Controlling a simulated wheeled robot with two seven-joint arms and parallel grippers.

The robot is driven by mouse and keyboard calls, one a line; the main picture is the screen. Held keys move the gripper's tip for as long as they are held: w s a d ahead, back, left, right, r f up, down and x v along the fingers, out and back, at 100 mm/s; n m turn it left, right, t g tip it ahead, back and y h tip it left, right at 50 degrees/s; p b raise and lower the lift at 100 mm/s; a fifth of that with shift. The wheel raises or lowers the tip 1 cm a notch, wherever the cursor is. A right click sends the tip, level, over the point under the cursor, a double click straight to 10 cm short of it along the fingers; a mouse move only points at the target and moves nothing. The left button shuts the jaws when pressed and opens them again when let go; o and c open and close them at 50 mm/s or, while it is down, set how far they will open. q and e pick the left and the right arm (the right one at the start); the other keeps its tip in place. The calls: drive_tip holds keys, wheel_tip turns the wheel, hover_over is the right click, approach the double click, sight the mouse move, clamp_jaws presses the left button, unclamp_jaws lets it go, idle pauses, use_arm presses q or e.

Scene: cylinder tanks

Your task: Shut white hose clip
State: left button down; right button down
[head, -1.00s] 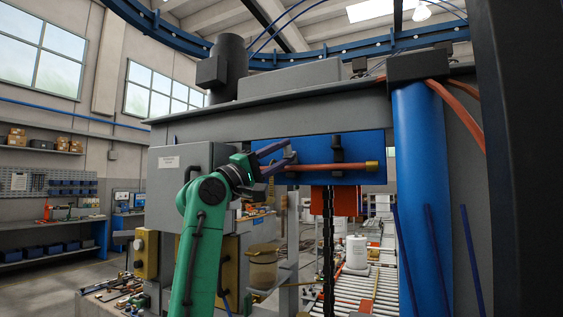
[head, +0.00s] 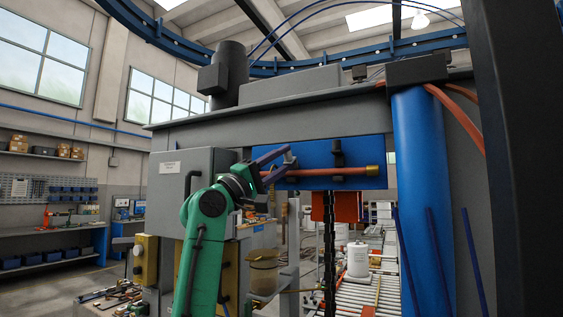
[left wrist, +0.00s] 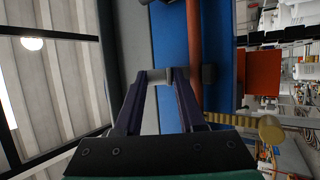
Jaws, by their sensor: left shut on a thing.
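A blue panel (head: 318,154) hangs under the grey beam, with an orange-brown hose (head: 315,172) running across it. A black clip (head: 337,153) sits across the hose near the middle. My left gripper (head: 287,158), with dark purple fingers, is at the left part of the panel, by the hose. In the left wrist view its fingers are shut on a small pale grey piece (left wrist: 167,76), which looks like the white hose clip. The piece lies beside the hose (left wrist: 193,45); whether its strap is closed is hidden.
A grey cabinet (head: 182,190) stands left of the panel, close to my left arm. A thick blue column (head: 420,190) stands at the right. An orange-red block (head: 335,206) and a dark chain hang below the panel. A roller conveyor lies behind.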

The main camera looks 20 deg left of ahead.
use_arm(q)
drive_tip(key=shift+s+r, duration=0.15)
drive_tip(key=shift+r, duration=0.1)
drive_tip(key=c, duration=0.7)
unclamp_jaws()
drive_tip(key=shift+c, duration=0.2)
drive_tip(key=shift+o, duration=0.5)
drive_tip(key=shift+d+f, duration=0.1)
drive_tip(key=b+v, duration=0.8)
drive_tip(key=v, duration=0.6)
drive_tip(key=shift+s+f+b, duration=0.15)
drive_tip(key=shift+s+b, duration=0.05)
drive_tip(key=shift+b, duration=0.2)
